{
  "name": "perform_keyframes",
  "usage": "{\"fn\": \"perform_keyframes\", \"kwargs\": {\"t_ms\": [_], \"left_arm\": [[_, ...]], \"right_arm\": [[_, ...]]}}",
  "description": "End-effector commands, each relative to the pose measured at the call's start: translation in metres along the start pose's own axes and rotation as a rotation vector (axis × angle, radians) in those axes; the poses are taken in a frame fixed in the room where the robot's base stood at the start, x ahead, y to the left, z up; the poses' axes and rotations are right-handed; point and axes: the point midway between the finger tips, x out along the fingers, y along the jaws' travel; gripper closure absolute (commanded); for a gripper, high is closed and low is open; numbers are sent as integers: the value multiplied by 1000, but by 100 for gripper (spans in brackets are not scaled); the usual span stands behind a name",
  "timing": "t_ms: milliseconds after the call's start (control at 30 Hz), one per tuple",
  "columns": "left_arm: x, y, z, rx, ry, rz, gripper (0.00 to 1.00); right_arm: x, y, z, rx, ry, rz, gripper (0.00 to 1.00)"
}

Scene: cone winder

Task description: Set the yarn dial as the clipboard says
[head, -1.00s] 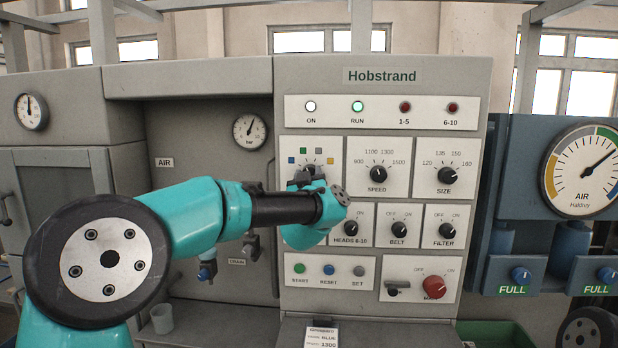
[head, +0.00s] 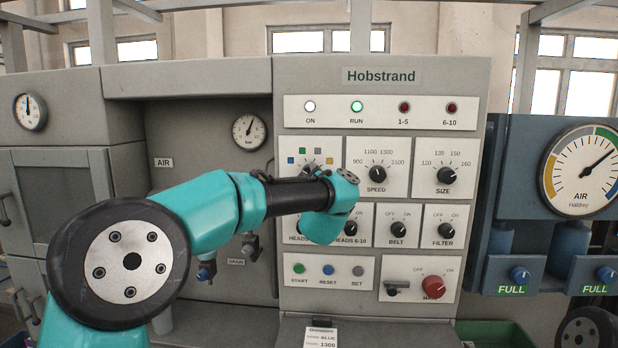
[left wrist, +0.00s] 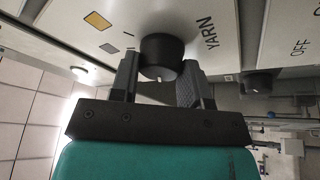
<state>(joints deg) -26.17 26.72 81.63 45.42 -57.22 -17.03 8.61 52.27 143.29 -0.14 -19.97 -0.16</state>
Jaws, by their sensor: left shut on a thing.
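The yarn dial (left wrist: 162,55) is a black knob marked YARN in the left wrist view, with a white mark on its lower side. My left gripper (left wrist: 160,72) is shut on it, one finger on each side. In the head view my wrist hides most of the knob; blue, green, grey and yellow squares (head: 329,160) show around it. I cannot tell surely which square it points to. The clipboard (head: 321,337) at the bottom edge is cut off; its small text seems to read BLUE and 1300. My right gripper is not in view.
The speed dial (head: 378,174) and size dial (head: 446,175) sit to the right. Below are the belt (head: 398,230) and filter (head: 446,230) switches, a start button (head: 299,268) and a red main switch (head: 433,287). My wrist partly covers the heads switches.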

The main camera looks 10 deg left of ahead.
Motion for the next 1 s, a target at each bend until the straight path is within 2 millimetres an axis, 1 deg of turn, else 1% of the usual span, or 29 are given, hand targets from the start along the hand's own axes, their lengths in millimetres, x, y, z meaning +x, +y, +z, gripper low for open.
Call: {"fn": "perform_keyframes", "kwargs": {"t_ms": [367, 400, 600, 633, 867, 1000], "left_arm": [[0, 1, 0, -7, 0, 0, 81], [0, 1, 0, -7, 0, 0, 54], [0, 1, 0, -6, 0, -1, 35], [0, 1, 0, -6, 0, -1, 33], [0, 0, 0, -5, 0, -1, 33], [-5, 0, 0, -5, 0, -1, 33]], "right_arm": [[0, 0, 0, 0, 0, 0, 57], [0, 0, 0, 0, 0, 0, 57], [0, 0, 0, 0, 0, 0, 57], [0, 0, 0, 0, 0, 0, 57], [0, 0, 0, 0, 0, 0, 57], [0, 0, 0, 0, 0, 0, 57]]}}
